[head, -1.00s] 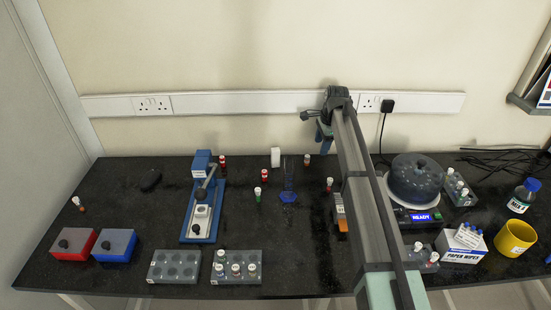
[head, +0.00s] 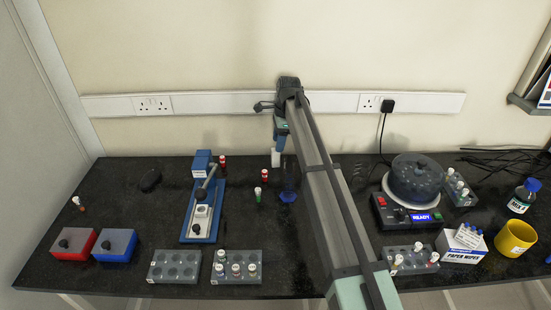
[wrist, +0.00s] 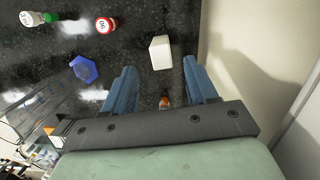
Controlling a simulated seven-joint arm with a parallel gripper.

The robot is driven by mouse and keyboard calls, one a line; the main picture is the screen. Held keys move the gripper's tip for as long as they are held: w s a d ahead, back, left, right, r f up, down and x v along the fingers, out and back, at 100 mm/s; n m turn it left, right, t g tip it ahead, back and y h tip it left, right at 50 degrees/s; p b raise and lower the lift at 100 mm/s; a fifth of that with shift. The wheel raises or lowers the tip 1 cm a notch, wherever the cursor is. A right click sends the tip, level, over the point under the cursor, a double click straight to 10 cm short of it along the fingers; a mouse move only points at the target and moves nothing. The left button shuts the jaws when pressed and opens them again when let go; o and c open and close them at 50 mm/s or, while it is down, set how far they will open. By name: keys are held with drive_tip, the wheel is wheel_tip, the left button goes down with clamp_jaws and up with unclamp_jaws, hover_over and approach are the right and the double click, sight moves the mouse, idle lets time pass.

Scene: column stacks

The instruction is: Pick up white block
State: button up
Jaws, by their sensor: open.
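The white block (head: 275,158) stands upright at the back of the black bench, near the wall. My gripper (head: 280,146) hangs above and just beside it, overlapping its upper right edge in the head view. In the wrist view the white block (wrist: 160,54) lies just beyond the fingertips, roughly in line with the gap between them. My gripper's blue fingers (wrist: 157,76) are spread apart, with nothing held between them. The block's lower part shows clear of the fingers.
A red-capped vial (head: 265,176), a green-capped vial (head: 258,193) and a blue-based measuring cylinder (head: 288,196) stand in front of the block. An orange vial (wrist: 164,102) shows below between the fingers. The wall is close behind. My arm hides part of the bench.

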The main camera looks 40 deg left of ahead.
sight(275, 157)
drive_tip(key=shift+s+a+f, duration=0.15)
drive_tip(key=shift+f, duration=1.25)
drive_tip(key=shift+s+a+f, duration=0.15)
drive_tip(key=shift+a+f, duration=0.05)
drive_tip(key=shift+f, duration=1.15)
drive_tip(key=shift+s+a+f, duration=0.15)
drive_tip(key=shift+f, duration=1.25)
drive_tip(key=shift+c, duration=0.4)
drive_tip(key=c, duration=0.9)
drive_tip(key=shift+c, duration=0.2)
